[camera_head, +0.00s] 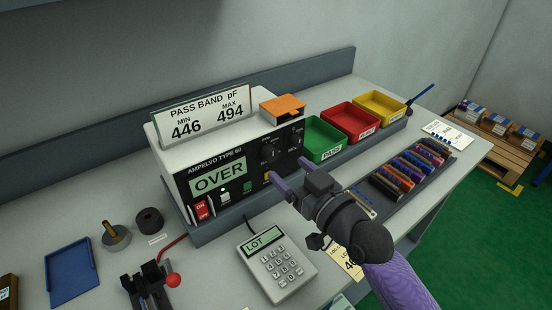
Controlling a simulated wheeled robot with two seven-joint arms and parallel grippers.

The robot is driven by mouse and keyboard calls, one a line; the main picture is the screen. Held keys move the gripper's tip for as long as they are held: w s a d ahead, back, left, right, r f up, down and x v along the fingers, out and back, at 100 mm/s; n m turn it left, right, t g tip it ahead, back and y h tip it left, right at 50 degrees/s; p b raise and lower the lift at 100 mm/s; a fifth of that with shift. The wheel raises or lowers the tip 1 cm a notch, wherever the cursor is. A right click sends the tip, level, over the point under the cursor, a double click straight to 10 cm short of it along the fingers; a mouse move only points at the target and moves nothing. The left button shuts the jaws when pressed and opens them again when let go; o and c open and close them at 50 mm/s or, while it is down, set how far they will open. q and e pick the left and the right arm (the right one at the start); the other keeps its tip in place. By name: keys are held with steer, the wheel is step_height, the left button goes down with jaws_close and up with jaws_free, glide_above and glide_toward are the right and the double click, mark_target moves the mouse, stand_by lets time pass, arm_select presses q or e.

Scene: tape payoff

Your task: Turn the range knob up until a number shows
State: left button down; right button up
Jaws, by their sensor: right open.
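The meter (205,160), a white box with a black front marked AMPELVO TYPE, stands on the bench. Its green display (218,180) reads OVER, with no number. A dark round knob (268,154) with marks around it sits on the right part of the front; its label and pointer are too small to read. My right gripper (273,178) comes in from the lower right, open and empty. Its purple fingers are at the lower right of the front, below the knob in the picture; I cannot tell whether they touch the panel. My left gripper is out of view.
Green (325,139), red (351,120) and yellow (379,106) bins stand to the right. A LOT keypad (275,267) lies in front.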

mark_target(273, 156)
steer(key=b+x, duration=0.1)
steer(key=x, duration=0.4)
steer(key=shift+w+a, duration=0.1)
jaws_close()
